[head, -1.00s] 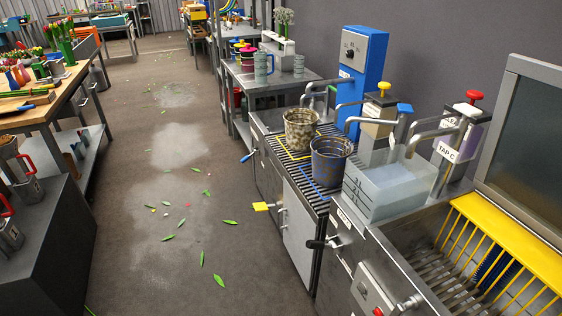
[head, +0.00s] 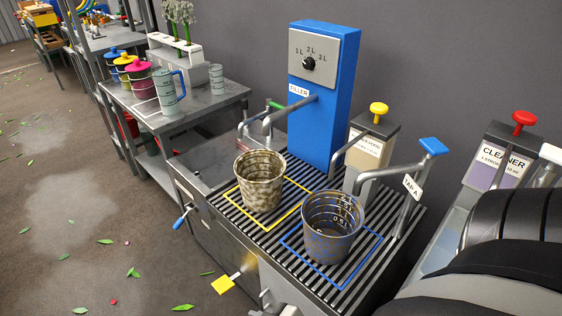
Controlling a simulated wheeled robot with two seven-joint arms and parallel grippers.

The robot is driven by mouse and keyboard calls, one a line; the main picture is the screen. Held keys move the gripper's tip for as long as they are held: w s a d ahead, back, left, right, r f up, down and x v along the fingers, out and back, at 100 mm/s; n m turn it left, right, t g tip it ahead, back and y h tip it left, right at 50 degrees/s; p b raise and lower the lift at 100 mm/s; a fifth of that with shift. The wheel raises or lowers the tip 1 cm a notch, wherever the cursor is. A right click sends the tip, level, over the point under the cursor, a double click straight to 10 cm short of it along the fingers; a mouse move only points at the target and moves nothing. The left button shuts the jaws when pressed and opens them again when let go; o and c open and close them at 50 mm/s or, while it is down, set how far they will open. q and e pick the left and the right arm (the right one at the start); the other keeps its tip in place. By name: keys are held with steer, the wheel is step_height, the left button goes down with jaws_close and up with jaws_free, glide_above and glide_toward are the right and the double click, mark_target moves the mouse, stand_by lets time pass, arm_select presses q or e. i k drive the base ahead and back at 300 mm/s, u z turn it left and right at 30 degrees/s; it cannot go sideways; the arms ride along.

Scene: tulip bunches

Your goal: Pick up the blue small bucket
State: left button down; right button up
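The blue small bucket (head: 331,228) stands upright on the slatted metal grate, inside a blue square outline. It is worn and speckled, and litre marks show on its inner wall. A similar cream speckled bucket (head: 260,182) stands to its left inside a yellow outline. A tap with a blue knob and a "TAP A" tag reaches over beside the blue bucket. A dark arm part of mine fills the lower right of the view. Neither gripper shows.
A blue filler box (head: 322,100) with a dial stands behind the buckets. A side table (head: 205,110) with jugs and lidded pots is at the left. Open floor (head: 75,210) lies left.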

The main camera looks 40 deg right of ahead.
mark_target(333, 219)
steer(key=i, duration=1.05)
steer(key=z, duration=0.5)
